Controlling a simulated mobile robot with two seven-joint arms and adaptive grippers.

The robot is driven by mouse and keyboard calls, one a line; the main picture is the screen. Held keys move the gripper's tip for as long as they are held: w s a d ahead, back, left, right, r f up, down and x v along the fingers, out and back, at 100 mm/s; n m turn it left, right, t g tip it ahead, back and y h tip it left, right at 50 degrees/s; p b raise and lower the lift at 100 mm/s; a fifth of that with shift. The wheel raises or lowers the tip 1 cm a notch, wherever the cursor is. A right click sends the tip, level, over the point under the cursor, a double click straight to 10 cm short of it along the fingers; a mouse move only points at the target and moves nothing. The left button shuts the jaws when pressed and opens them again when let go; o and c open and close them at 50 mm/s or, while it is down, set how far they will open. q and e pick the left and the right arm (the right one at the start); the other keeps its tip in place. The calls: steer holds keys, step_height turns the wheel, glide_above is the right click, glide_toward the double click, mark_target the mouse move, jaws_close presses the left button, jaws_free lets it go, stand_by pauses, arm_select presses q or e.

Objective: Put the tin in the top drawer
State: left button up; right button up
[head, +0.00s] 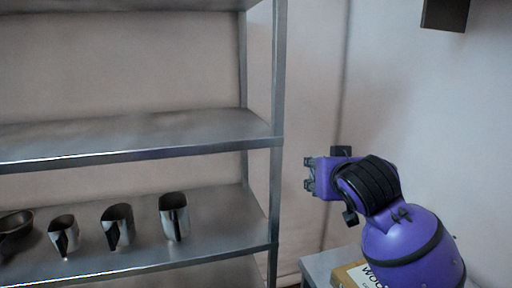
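My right gripper (310,174) is at the end of the purple arm coming in from the right, in front of the pale wall and just right of the shelf post. Its short grey fingers point left; I cannot tell how far apart they are, and nothing shows held in them. My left gripper is not in view. A tan and white item with dark lettering (371,277) lies on a grey surface at the bottom edge, partly hidden by my arm. I cannot tell whether it is the tin. No drawer can be made out.
A metal shelf rack (277,142) fills the left. Its middle shelf (130,133) is bare. The lower shelf holds several metal scoop-like vessels (174,217) and a dark pan (14,235). The grey surface (318,265) stands right of the rack. A dark box (445,14) hangs top right.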

steer(key=s+f, duration=0.3)
steer(key=s, duration=0.1)
steer(key=shift+s+d+f, duration=0.35)
